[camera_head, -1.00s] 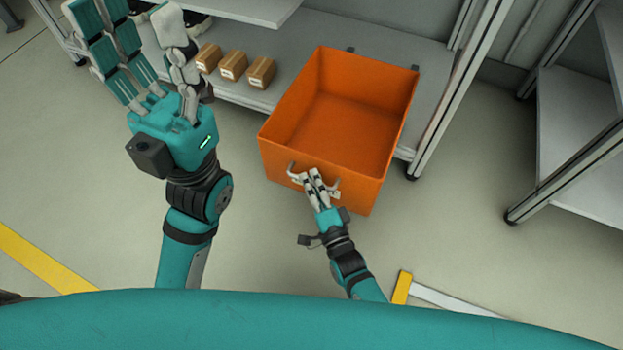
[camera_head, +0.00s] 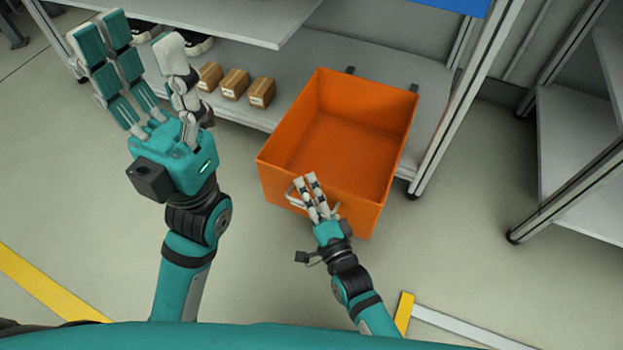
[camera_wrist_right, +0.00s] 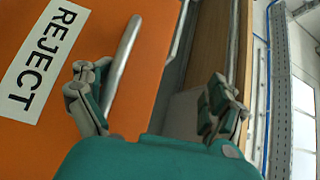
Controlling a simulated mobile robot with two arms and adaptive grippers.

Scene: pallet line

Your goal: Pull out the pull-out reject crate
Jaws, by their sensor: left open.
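The orange reject crate (camera_head: 345,112) is empty and sticks out from the lower shelf over the floor. Its front carries a metal handle (camera_head: 292,194) and, in the right wrist view, a white REJECT label (camera_wrist_right: 42,60). My right gripper (camera_head: 313,188) is at the crate front. In the right wrist view my right gripper (camera_wrist_right: 155,100) has its fingers spread, with the handle (camera_wrist_right: 122,58) between them, close to the left-hand finger. Contact cannot be told. My left gripper (camera_head: 135,45) is open and empty, raised left of the crate.
Three small cardboard boxes (camera_head: 235,84) stand on the lower shelf (camera_head: 425,75) left of the crate. A shelf post (camera_head: 455,110) stands close to its right. Another rack (camera_head: 580,150) is further right. Floor in front is clear, with yellow and white markings.

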